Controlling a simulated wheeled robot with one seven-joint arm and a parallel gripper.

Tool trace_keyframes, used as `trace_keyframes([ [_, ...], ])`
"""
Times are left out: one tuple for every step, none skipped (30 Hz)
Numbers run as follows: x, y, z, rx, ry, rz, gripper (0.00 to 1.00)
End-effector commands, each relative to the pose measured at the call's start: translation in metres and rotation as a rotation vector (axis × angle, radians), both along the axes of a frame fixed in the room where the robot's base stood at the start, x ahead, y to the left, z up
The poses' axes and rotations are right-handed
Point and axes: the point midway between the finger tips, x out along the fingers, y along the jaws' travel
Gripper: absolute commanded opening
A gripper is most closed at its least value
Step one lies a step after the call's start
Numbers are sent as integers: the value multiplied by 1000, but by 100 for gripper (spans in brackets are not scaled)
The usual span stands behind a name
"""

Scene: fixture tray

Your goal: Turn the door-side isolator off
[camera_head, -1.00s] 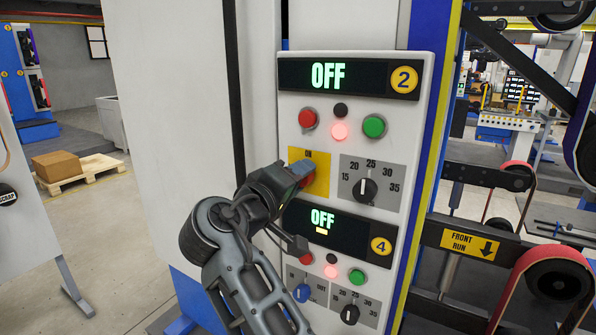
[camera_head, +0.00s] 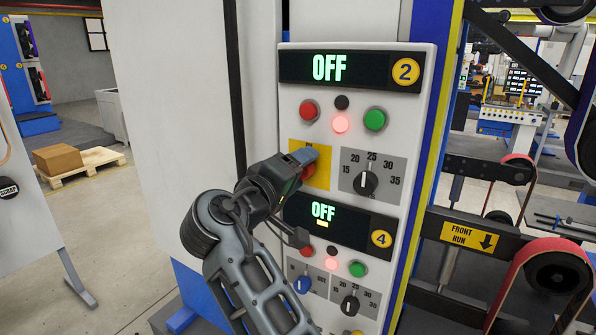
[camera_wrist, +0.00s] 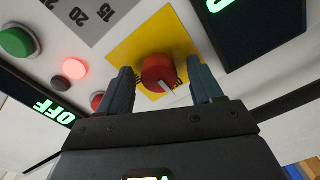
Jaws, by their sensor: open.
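A red rotary isolator knob (camera_wrist: 156,69) sits on a yellow plate (camera_wrist: 127,47) in the wrist view. Its white pointer line slants to the lower right there. My gripper (camera_wrist: 161,74) is open, with one blue-grey finger on each side of the knob; I cannot tell whether either touches it. In the head view the knob (camera_head: 309,171) is partly hidden behind my gripper (camera_head: 303,156), and the yellow plate (camera_head: 322,182) shows around it. The upper display (camera_head: 330,68), marked 2, reads OFF.
A numbered dial (camera_head: 365,183) is right of the yellow plate. Red (camera_head: 309,109) and green (camera_head: 374,119) buttons and a lit red lamp are above. Below, display 4 (camera_head: 335,222) also reads OFF, over a blue knob (camera_head: 302,285). A conveyor frame stands right of the panel.

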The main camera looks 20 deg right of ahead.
Motion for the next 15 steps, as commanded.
trace_keyframes([
  [0, 0, 0, 1, -1, 0, 65],
  [-1, 1, 0, 1, -1, 0, 65],
  [-2, 3, 0, 0, -1, 1, 65],
  [-3, 4, 0, 0, -2, 0, 65],
  [-5, 7, 0, -1, -2, 1, 65],
  [-7, 11, -1, -1, -2, 1, 65],
  [-10, 15, -1, 0, -1, 2, 65],
  [-13, 19, -2, -1, -2, 4, 65],
  [-17, 25, -2, 1, -2, 4, 65],
  [-20, 29, -2, 0, -1, 3, 65],
  [-23, 33, -1, 0, -1, 3, 65],
  [-27, 38, -1, 0, -1, 3, 65],
  [-30, 42, -1, 0, -1, 3, 65],
  [-32, 45, -1, 0, -1, 3, 65],
  [-35, 50, 0, 0, -1, 3, 65],
])
